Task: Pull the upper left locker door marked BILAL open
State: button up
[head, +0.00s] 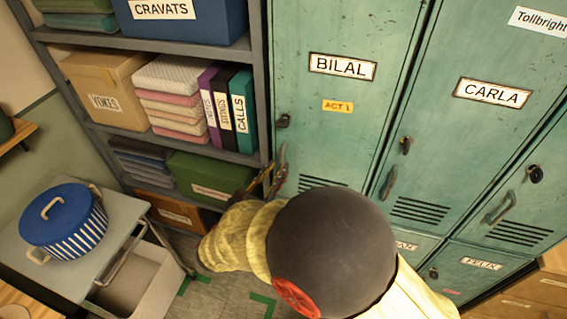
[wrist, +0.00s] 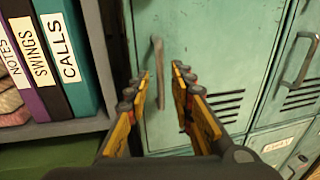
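The BILAL locker door (head: 335,140) is green and stands shut, with its name plate (head: 342,67) near the top and a vertical handle (head: 281,165) near its left edge. In the wrist view the door (wrist: 215,60) fills the middle and right, and the handle (wrist: 159,75) shows between the two fingers. My gripper (head: 272,180) is at the handle's lower part in the head view. In the wrist view my gripper (wrist: 161,80) is open, with one finger on each side of the handle. I cannot tell whether either finger touches it.
Left of the door is a grey shelf (head: 262,80) with boxes, cloths and binders (head: 243,112). A cart (head: 128,215) bears a blue striped pot (head: 68,228). The CARLA door (head: 470,130) is on the right. Some floor (head: 225,290) is clear below.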

aim_at(281, 164)
jog(key=shift+x, duration=1.95)
jog(key=shift+c, duration=0.2)
grip_shut()
